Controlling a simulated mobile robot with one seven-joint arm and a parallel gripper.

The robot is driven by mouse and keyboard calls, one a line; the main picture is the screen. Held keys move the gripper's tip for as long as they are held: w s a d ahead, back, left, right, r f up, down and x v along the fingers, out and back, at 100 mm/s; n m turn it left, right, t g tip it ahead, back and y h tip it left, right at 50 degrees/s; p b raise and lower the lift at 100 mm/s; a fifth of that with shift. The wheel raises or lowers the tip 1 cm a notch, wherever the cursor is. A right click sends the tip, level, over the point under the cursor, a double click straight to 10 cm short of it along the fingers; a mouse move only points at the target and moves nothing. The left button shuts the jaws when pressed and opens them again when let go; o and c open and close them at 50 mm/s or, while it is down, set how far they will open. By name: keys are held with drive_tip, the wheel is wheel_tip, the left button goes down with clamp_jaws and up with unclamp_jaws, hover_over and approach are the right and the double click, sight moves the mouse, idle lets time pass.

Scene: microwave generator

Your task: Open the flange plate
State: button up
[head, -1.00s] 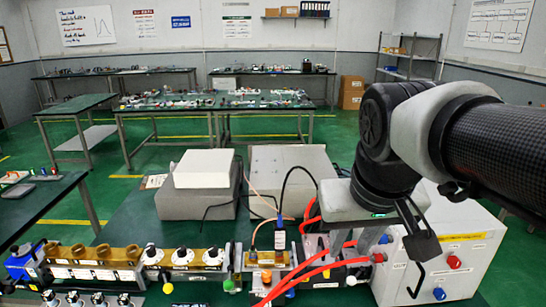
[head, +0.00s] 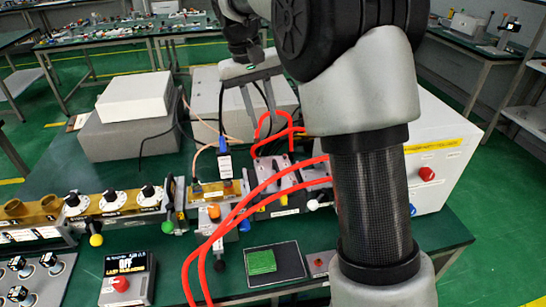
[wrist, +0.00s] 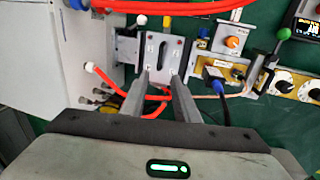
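A grey metal plate with a dark slot-like handle or bar (wrist: 165,50), which looks like the flange plate, shows just beyond my fingertips in the wrist view. In the head view the grey plate section (head: 272,170) sits on the bench right of the brass waveguide parts, partly behind red hoses. My gripper (wrist: 160,77) is open, its two fingers apart with nothing held between them. In the head view my gripper (head: 261,112) hangs above and behind the plate section. I cannot tell whether the fingertips touch the plate.
Red hoses (head: 213,235) loop over the front of the bench and past the plate; another hose runs beneath my fingers in the wrist view. A white cabinet (head: 437,150) stands to the right. Grey boxes (head: 150,97) stand behind left. A blue-plugged cable (wrist: 218,82) is beside the fingers.

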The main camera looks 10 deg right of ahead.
sight(276, 165)
drive_tip(key=d+f, duration=0.1)
drive_tip(key=f, duration=0.3)
drive_tip(key=d+f+b, duration=0.1)
drive_tip(key=f, duration=0.4)
drive_tip(key=d+f+b, duration=0.1)
drive_tip(key=f, duration=0.4)
drive_tip(key=shift+f, duration=0.15)
clamp_jaws()
